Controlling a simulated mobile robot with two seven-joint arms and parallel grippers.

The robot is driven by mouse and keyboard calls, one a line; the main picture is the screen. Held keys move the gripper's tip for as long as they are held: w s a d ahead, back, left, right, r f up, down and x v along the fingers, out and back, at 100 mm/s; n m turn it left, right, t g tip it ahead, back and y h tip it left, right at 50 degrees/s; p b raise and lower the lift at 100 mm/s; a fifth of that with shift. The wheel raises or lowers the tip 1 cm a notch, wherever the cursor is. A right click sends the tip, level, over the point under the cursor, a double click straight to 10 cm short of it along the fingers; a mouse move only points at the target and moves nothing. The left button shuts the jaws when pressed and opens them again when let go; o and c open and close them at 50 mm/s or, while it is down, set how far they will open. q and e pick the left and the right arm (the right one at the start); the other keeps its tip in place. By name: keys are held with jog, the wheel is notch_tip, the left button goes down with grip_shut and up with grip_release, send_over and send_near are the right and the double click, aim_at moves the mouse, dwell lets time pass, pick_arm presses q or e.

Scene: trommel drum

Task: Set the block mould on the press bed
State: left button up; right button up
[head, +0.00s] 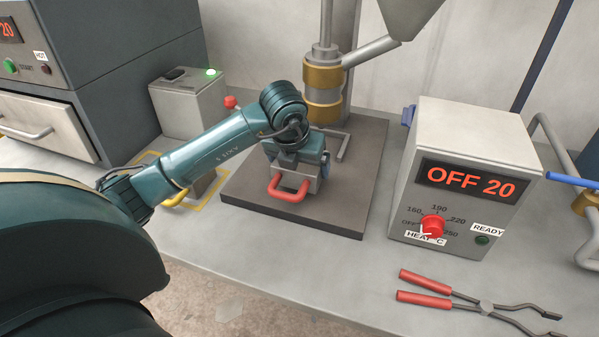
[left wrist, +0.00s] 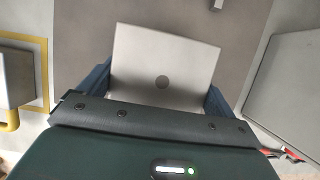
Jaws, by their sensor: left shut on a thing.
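The block mould (head: 314,185) is a grey metal block with a red handle (head: 288,192) on its front. It is over the front middle of the dark press bed (head: 247,196); I cannot tell whether it rests on it. My left gripper (head: 299,165) points down and is shut on the mould. In the left wrist view, the mould's flat top (left wrist: 165,55) with a round hole lies between the blue fingers (left wrist: 160,85). The arm hides part of the mould. My right gripper is not in view.
The press column with its brass collar (head: 322,78) and an angled stop (head: 345,148) stand behind the mould. A heater box reading OFF 20 (head: 465,180) stands right of the bed. Red-handled tongs (head: 425,299) lie in front. A yellow outline (head: 212,203) is at left.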

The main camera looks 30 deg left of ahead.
pick_arm(q)
jog(key=shift+w+f, duration=0.1)
jog(key=shift+f, duration=1)
jog(key=shift+f, duration=0.1)
jog(key=o, duration=1.1)
jog(key=shift+f, duration=0.1)
jog(key=shift+r, duration=0.25)
jog(key=v, duration=1.1)
jog(key=shift+s+r, duration=0.3)
jog(key=shift+d, duration=0.1)
